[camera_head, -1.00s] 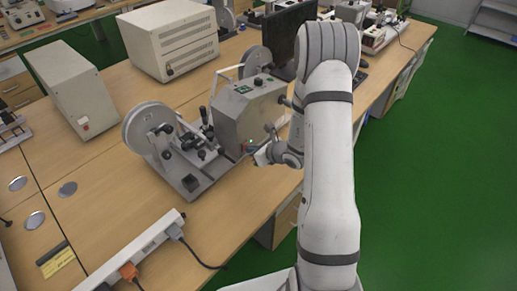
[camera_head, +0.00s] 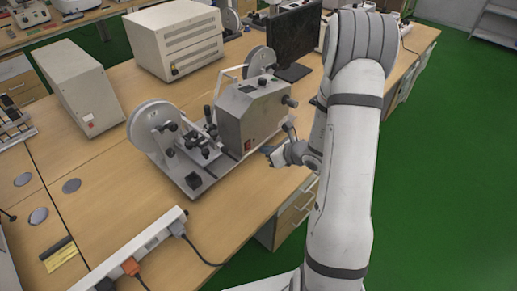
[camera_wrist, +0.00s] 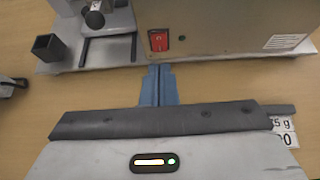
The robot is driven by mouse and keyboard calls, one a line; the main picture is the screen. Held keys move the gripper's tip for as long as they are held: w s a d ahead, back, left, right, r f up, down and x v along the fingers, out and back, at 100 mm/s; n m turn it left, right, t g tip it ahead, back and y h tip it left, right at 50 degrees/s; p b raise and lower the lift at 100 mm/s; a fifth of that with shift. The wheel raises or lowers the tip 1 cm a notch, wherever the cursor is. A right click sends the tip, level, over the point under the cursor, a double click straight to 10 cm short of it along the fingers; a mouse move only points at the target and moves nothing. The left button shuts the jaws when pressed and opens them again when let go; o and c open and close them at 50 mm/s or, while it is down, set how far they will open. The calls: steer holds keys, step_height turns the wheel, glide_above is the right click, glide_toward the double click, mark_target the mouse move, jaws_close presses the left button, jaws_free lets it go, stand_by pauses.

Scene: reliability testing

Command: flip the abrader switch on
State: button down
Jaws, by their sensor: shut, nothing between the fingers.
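The abrader (camera_head: 250,112) is a grey metal machine with wheels, standing on the wooden table. Its red rocker switch (camera_head: 248,145) is low on the box's front face. The switch also shows near the top middle of the wrist view (camera_wrist: 158,41), with a small dark round part to its right. My gripper (camera_head: 268,151) is just right of the switch, apart from it. In the wrist view its blue fingers (camera_wrist: 158,72) are together and empty, pointing at the face just below the switch. The rocker's exact tilt is too small to tell.
A white power strip (camera_head: 140,245) with plugs and cables lies at the table's front. A black monitor (camera_head: 295,40) stands behind the abrader, and beige boxes (camera_head: 175,38) stand at the back left. Green floor (camera_head: 440,180) is open to the right.

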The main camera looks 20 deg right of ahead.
steer(key=v, duration=0.8)
steer(key=shift+a+r, duration=0.2)
steer(key=shift+w+f+b, duration=0.1)
steer(key=shift+w+b, duration=0.05)
steer(key=shift+b, duration=0.15)
steer(key=f+m+t+b, duration=0.1)
steer(key=f+m+b, duration=0.1)
steer(key=m+b, duration=0.2)
steer(key=f+m+t+y+b, duration=0.1)
steer(key=f+m+b, duration=0.1)
steer(key=m+b, duration=0.3)
steer(key=s+d+f+m+t+b, duration=0.1)
steer(key=f+m+b, duration=0.2)
steer(key=m+b, duration=0.2)
steer(key=shift+s+y+b, duration=0.1)
steer(key=shift+y+b, duration=0.2)
steer(key=shift+b, duration=0.4)
steer(key=m, duration=0.1)
steer(key=b, duration=0.1)
steer(key=m+b, duration=0.1)
steer(key=shift+s+d+f+m+t+y, duration=0.1)
steer(key=shift+s+f+m+t+y, duration=0.1)
steer(key=shift+f+m+t+y, duration=0.1)
steer(key=shift+s+r+m+b, duration=0.15)
steer(key=shift+m+b, duration=0.3)
steer(key=shift+m, duration=0.25)
